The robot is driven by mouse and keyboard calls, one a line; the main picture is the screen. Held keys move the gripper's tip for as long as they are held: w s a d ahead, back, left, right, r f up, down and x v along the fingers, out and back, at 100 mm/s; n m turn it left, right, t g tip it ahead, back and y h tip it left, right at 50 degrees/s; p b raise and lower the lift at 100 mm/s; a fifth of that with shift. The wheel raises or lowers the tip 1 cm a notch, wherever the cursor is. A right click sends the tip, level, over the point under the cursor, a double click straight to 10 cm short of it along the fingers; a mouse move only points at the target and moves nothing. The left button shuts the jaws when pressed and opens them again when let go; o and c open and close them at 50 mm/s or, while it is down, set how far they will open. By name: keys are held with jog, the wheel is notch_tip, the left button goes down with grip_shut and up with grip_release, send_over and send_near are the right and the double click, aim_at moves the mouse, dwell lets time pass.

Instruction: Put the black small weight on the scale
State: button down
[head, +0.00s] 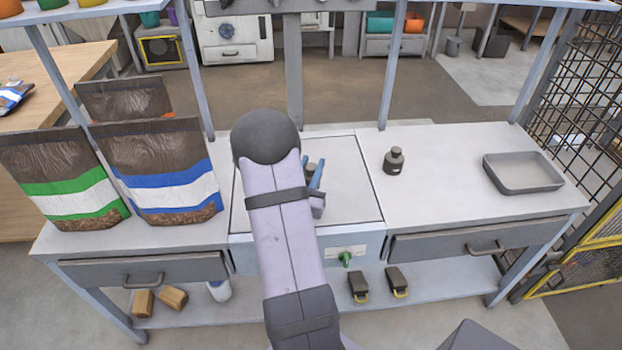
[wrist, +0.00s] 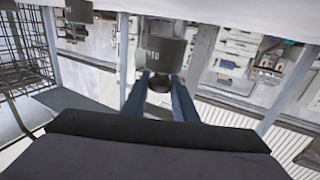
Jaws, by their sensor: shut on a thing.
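My gripper (head: 316,180) has blue fingers and is shut on a dark grey weight. In the head view only a small part of this weight (head: 311,167) shows, because my arm covers the rest. In the wrist view the weight (wrist: 163,52) appears upside down with a marking like "10", and the blue fingers (wrist: 160,95) grip around its knob. The scale (head: 352,192) has a wide pale plate and a blue-grey front. The held weight is over the plate; I cannot tell whether it touches. A second dark weight (head: 394,161) stands upright right of the scale.
A grey tray (head: 522,187) lies at the right of the bench. Filled bags with green (head: 65,190) and blue (head: 165,185) bands stand at the left. Shelf posts rise behind the bench. The bench between the second weight and the tray is clear.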

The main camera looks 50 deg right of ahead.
jog(key=shift+f, duration=2)
jog(key=shift+b, duration=0.3)
jog(key=shift+f, duration=0.15)
jog(key=c, duration=1.4)
grip_release()
jog(key=shift+c, duration=0.2)
jog(key=shift+a, duration=0.15)
jog(key=v, duration=0.3)
jog(key=p+v, duration=0.1)
jog(key=v, duration=0.5)
jog(key=shift+a+r+p, duration=0.2)
jog(key=shift+r+p, duration=0.05)
jog(key=shift+p, duration=0.15)
jog(key=shift+p+v, duration=0.8)
jog(key=shift+v, duration=0.45)
jog(key=shift+s+f, duration=0.1)
jog(key=shift+f, duration=0.05)
